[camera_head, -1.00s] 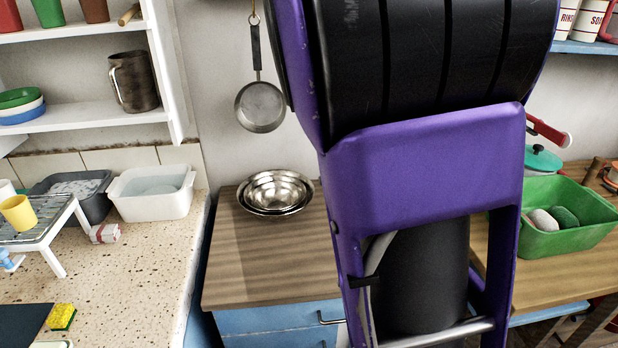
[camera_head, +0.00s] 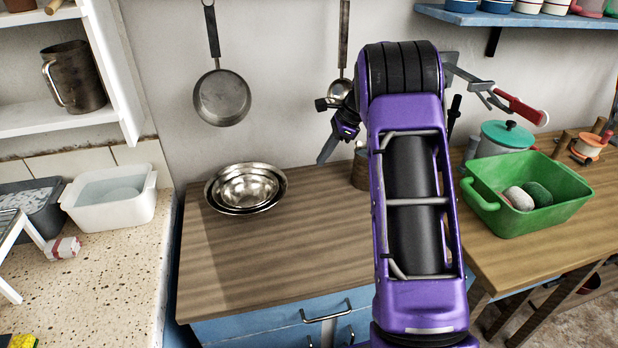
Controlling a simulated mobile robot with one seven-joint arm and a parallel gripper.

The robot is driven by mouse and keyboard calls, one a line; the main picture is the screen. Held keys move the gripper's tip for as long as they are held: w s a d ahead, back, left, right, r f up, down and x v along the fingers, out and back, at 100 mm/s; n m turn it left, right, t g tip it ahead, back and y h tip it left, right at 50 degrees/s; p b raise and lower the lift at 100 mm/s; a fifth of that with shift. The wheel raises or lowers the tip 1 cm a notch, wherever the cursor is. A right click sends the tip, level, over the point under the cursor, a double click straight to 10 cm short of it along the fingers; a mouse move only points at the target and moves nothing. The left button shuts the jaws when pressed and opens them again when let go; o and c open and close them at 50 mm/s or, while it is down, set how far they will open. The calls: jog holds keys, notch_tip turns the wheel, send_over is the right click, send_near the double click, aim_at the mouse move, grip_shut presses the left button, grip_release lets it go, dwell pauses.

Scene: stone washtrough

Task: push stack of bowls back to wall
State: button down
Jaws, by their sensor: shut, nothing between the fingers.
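A stack of nested shiny steel bowls (camera_head: 246,201) sits upright at the back left of the wooden counter top (camera_head: 275,258). Its far rim overlaps the foot of the white wall (camera_head: 285,120) in the picture; I cannot tell whether it touches. My gripper (camera_head: 322,160) is to the right of the bowls, apart from them and higher, with its grey fingers pointing down and left. It is small in view, shut and empty. My purple arm hides part of the counter to the right.
A pan (camera_head: 222,97) hangs on the wall above the bowls. A brown pot (camera_head: 361,168) stands behind my arm. A green tub (camera_head: 550,205) and a teal-lidded pot (camera_head: 507,138) stand at right. The counter before the bowls is clear.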

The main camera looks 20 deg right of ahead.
aim_at(283, 188)
jog(key=shift+m+y, duration=0.5)
jog(key=shift+m, duration=0.1)
jog(key=x, duration=1)
jog(key=shift+s+d+f+b, duration=0.1)
jog(key=shift+s+f+b, duration=0.1)
jog(key=shift+f+b, duration=0.25)
jog(key=shift+w+a+r, duration=0.1)
jog(key=shift+w+a, duration=0.05)
jog(key=shift+a, duration=0.45)
jog(key=shift+w+a+r, duration=0.1)
jog(key=shift+w+a, duration=0.05)
jog(key=shift+a, duration=0.4)
jog(key=shift+w+a, duration=0.15)
jog(key=shift+a, duration=0.4)
jog(key=shift+w+a+p, duration=0.2)
jog(key=shift+a+p, duration=0.1)
jog(key=shift+a, duration=0.45)
jog(key=shift+w+a+p, duration=0.2)
jog(key=shift+a+p, duration=0.05)
jog(key=shift+a, duration=0.5)
jog(key=shift+d, duration=0.1)
